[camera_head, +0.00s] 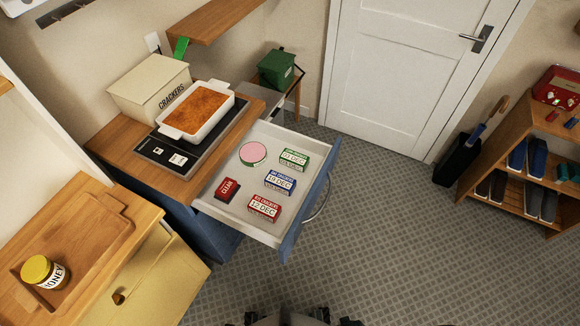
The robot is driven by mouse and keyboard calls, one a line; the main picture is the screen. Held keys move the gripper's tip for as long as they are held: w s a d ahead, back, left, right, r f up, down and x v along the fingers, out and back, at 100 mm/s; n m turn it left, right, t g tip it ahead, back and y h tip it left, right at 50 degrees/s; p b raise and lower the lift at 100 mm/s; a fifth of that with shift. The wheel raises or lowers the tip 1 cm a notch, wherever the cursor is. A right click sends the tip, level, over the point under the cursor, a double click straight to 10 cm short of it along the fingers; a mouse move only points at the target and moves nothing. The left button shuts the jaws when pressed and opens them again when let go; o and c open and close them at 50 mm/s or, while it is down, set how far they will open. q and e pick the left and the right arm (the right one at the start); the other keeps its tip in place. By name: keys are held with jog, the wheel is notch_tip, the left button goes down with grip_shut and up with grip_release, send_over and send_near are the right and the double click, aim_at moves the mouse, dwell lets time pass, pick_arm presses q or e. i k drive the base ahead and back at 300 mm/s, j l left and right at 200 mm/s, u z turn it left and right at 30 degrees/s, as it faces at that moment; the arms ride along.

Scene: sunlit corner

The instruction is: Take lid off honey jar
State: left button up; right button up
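The honey jar (53,279) stands at the far left in the head view, with a black-lettered white label. Its yellow lid (36,268) sits on top of the jar. The jar stands in a shallow wooden tray (98,226) on a wooden cabinet top. Neither of my grippers can be made out. Only small dark parts of my own body show at the bottom edge, and nothing touches the jar.
An open drawer (222,206) juts out right of the jar, holding several small boxes and a pink round tin (253,154). Behind it are a baking dish (197,111) and a crackers box (150,85). A yellowish cabinet door (165,280) hangs open below the jar. The floor at centre right is clear.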

aim_at(59, 277)
jog(key=j+u, duration=0.1)
jog(key=u, duration=2.15)
